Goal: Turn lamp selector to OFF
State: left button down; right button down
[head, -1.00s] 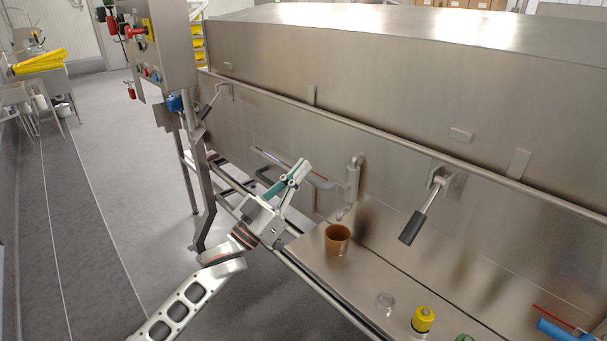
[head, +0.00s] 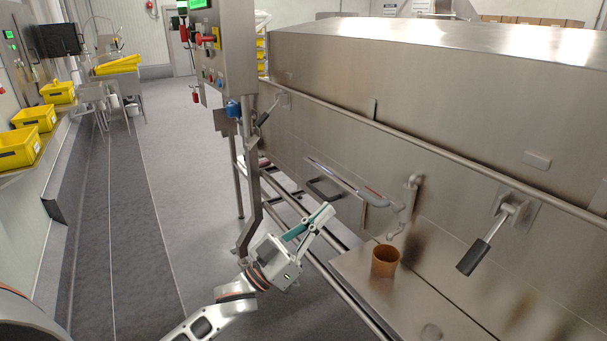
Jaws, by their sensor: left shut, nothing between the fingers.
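A steel control cabinet (head: 237,50) stands at the upper middle left in the head view. Its side carries a red switch handle (head: 207,38), a yellow plate and several small coloured knobs (head: 213,78). Which of these is the lamp selector I cannot tell; they are small and seen at a slant. My left gripper (head: 322,218) is shut and empty, in the lower middle of the view. It is in front of the steel machine and well below the cabinet, touching neither. My right gripper is not in view.
The long steel machine (head: 440,110) fills the right side, with a black-gripped lever (head: 483,247) jutting out. A brown cup (head: 385,261) stands on the steel shelf (head: 420,295). Yellow bins (head: 34,118) line the left wall. The grey floor (head: 180,200) left of the cabinet is clear.

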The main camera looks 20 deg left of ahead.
aim_at(192, 33)
jog(key=u, duration=1.25)
